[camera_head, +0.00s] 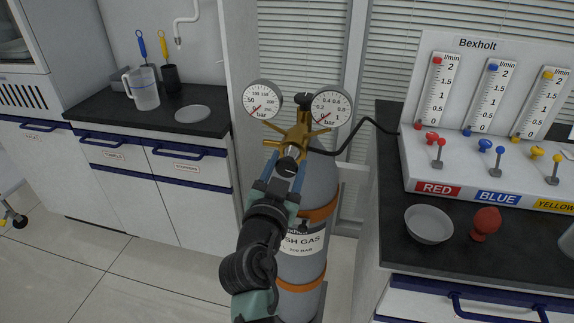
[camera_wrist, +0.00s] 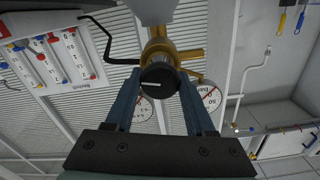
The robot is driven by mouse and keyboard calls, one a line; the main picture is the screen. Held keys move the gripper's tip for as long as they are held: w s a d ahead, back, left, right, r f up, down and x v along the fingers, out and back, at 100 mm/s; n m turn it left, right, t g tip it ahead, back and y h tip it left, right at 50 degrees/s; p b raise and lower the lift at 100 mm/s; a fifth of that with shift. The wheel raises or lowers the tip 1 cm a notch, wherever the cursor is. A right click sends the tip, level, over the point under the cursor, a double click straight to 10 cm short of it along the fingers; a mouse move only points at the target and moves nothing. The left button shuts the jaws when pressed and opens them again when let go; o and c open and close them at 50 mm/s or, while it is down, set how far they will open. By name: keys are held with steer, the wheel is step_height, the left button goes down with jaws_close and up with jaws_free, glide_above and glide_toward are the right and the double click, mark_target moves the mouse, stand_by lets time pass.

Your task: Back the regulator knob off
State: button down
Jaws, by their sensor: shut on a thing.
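The brass regulator (camera_head: 300,132) sits on top of the grey gas cylinder (camera_head: 318,185), with a round gauge on each side. My gripper (camera_head: 285,170) reaches it from the front, its two blue fingers on either side of the regulator knob (camera_head: 290,160). In the wrist view, the black knob (camera_wrist: 158,84) with a white line on its face sits between the fingertips (camera_wrist: 160,78), and the gripper is shut on it. The left gauge (camera_head: 263,99) and right gauge (camera_head: 331,106) face the head camera; their exact readings are too small to tell.
A black hose (camera_head: 375,124) runs from the regulator to the flowmeter panel (camera_head: 480,110) on the right bench. A grey bowl (camera_head: 429,224) and a red stopper-like piece (camera_head: 486,223) are on that bench. The left bench (camera_head: 110,118) holds a jug (camera_head: 143,88).

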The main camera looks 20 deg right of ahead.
steer(key=n, duration=0.5)
steer(key=shift+a, duration=0.1)
steer(key=n+p, duration=0.1)
steer(key=n, duration=0.4)
steer(key=shift+w, duration=0.1)
steer(key=n+p, duration=0.2)
steer(key=n, duration=0.3)
steer(key=shift+a+n, duration=0.1)
steer(key=shift+n, duration=0.3)
steer(key=shift+f+n+p, duration=0.15)
steer(key=shift+n+p, duration=0.4)
steer(key=shift+n, duration=0.7)
steer(key=shift+f+n+p, duration=0.1)
steer(key=shift+n+p, duration=0.45)
steer(key=shift+n, duration=0.7)
steer(key=shift+c, duration=1.4)
jaws_free()
